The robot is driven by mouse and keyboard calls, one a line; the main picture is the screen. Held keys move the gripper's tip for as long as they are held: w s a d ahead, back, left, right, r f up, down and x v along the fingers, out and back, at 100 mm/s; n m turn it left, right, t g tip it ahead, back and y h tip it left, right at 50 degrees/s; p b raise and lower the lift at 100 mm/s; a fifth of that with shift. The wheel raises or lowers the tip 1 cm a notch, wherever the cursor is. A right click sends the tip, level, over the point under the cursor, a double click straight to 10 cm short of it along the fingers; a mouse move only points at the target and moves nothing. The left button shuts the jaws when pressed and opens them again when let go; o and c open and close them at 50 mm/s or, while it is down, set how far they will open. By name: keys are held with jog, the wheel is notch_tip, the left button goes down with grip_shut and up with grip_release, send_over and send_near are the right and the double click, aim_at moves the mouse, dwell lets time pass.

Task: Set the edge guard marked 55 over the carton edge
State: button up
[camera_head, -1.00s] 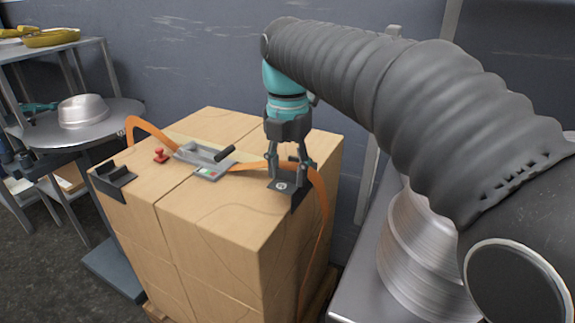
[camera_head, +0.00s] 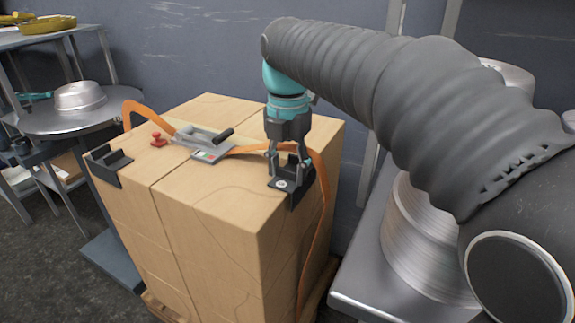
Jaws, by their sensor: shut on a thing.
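A black edge guard (camera_head: 297,193) sits at the right top edge of the carton stack (camera_head: 215,205), with one flange on the top and one hanging down the side. A small pale mark shows on it, too small to read. My gripper (camera_head: 288,170) points down and is shut on this guard's upright part. The orange strap (camera_head: 320,185) runs by the guard and down the right side. Whether the strap lies inside the guard's channel is hard to see. A second black edge guard (camera_head: 108,163) sits over the left top edge of the cartons.
A strap tensioner (camera_head: 205,145) with a dark handle and a red knob-like piece (camera_head: 158,139) lie on the carton top. Metal spun pans (camera_head: 420,225) stand on a table at right. A round table (camera_head: 60,120) with a pan and a shelf stand at left.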

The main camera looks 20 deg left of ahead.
jog(key=o, duration=1.3)
jog(key=shift+c, duration=0.2)
notch_tip(320, 180, up, 12)
jog(key=shift+s, duration=0.1)
